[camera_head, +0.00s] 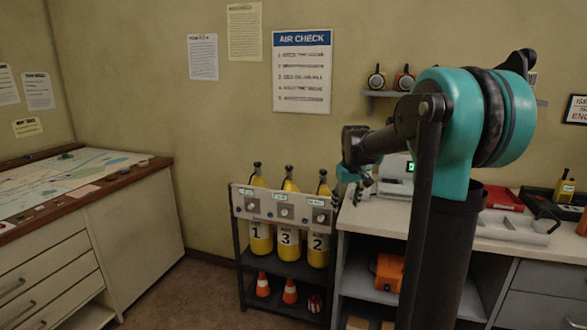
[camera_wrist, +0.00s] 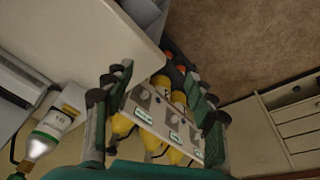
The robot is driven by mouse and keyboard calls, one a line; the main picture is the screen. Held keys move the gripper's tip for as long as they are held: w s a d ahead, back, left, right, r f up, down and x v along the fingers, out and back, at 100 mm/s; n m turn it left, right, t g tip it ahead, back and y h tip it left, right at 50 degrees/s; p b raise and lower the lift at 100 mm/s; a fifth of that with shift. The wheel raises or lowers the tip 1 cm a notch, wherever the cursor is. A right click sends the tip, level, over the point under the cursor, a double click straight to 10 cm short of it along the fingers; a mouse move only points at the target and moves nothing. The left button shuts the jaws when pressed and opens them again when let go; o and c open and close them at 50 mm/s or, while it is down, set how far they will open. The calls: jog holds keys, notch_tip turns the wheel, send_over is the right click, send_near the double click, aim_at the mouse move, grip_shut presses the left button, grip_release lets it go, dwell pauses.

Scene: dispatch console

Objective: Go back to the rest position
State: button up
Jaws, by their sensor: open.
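My gripper (camera_head: 357,182) is seen partly at the end of my teal and black arm, near the left end of the white counter. My gripper also shows in the wrist view (camera_wrist: 157,76), its two fingers spread apart with nothing held between them. Beyond the fingers is the rack's pale gauge panel (camera_wrist: 158,112), with yellow cylinders behind it. In the head view, three yellow cylinders marked 1 (camera_head: 260,232), 3 (camera_head: 288,238) and 2 (camera_head: 318,245) stand in the rack (camera_head: 240,205). My arm hides part of the counter.
The white counter (camera_head: 385,212) carries a device with a green display (camera_head: 409,167) and a red case (camera_head: 503,197). A white cylinder with a green band (camera_wrist: 52,130) shows in the wrist view. A map table (camera_head: 135,205) stands left, with bare floor (camera_head: 190,290) between it and the rack.

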jog(key=s+f+m, duration=0.1)
jog(key=s+f, duration=0.4)
jog(key=s, duration=0.5)
jog(key=s+f+m+t, duration=0.1)
jog(key=s+f, duration=0.5)
jog(key=s, duration=0.3)
jog(key=s+d+f+m, duration=0.1)
jog(key=s+f, duration=0.5)
jog(key=s, duration=0.4)
jog(key=shift+s+f+m+t, duration=0.15)
jog(key=shift+s+m+t, duration=0.15)
jog(key=shift+s+m, duration=0.1)
